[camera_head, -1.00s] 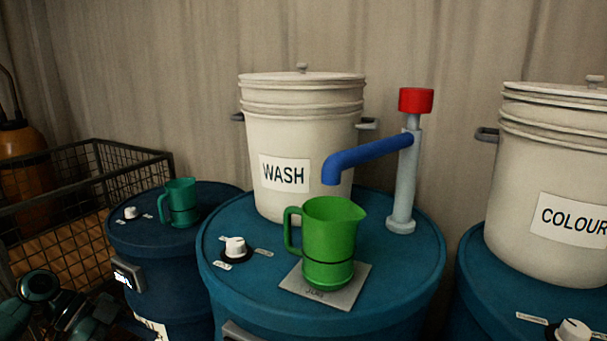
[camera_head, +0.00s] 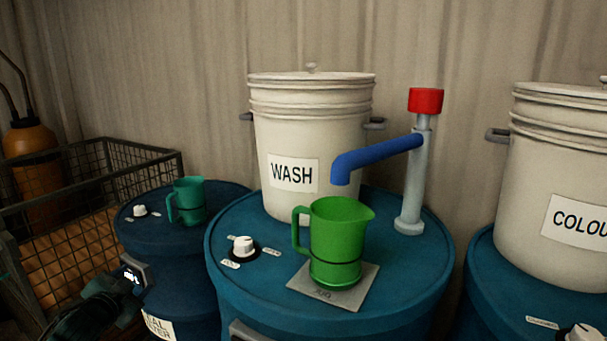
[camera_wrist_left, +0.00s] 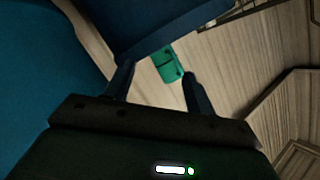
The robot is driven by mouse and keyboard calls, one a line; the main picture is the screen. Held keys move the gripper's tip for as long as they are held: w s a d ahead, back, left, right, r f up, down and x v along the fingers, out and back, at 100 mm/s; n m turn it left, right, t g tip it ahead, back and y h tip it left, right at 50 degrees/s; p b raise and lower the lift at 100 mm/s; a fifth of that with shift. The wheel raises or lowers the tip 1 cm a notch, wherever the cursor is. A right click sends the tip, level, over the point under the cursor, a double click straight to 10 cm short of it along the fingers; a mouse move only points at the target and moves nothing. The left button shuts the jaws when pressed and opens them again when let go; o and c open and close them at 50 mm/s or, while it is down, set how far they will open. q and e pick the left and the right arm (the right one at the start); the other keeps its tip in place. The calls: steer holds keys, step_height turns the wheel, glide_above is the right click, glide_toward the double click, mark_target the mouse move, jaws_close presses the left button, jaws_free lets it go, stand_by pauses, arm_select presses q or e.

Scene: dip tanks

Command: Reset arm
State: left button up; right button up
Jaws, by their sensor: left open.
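My left arm shows dark at the lower left corner of the head view, with the left gripper (camera_wrist_left: 156,80) seen from its own wrist view. Its two dark fingers are apart with nothing between them. Beyond the fingertips a small teal-green object (camera_wrist_left: 168,62) lies on a wood-toned surface, apart from the gripper; I cannot tell exactly what it is. My right gripper is in neither view.
A bright green jug (camera_head: 337,240) stands on a grey pad (camera_head: 352,290) on the blue drum (camera_head: 420,262), under a blue spout (camera_head: 375,154). A WASH bucket (camera_head: 310,120) stands behind. A teal jug (camera_head: 190,200) sits on the left drum, beside a wire crate (camera_head: 75,262).

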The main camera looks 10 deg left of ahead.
arm_select(q)
steer(key=s+d+f+g+h, duration=0.1)
steer(key=s+d+f+h, duration=0.1)
steer(key=s+d+f, duration=0.45)
steer(key=s+d+f+g+h, duration=0.1)
steer(key=s+d+f+h, duration=0.15)
steer(key=d, duration=0.65)
steer(key=s+d+f+g+h, duration=0.1)
steer(key=s+d+f, duration=0.45)
steer(key=d, duration=0.25)
steer(key=s+d+r+n+g+h+p, duration=0.1)
steer(key=s+d+r+n+p, duration=0.2)
steer(key=s+d+p, duration=0.3)
steer(key=s+d, duration=0.4)
steer(key=s, duration=0.1)
steer(key=shift+s+d, duration=0.2)
steer(key=shift+s, duration=0.1)
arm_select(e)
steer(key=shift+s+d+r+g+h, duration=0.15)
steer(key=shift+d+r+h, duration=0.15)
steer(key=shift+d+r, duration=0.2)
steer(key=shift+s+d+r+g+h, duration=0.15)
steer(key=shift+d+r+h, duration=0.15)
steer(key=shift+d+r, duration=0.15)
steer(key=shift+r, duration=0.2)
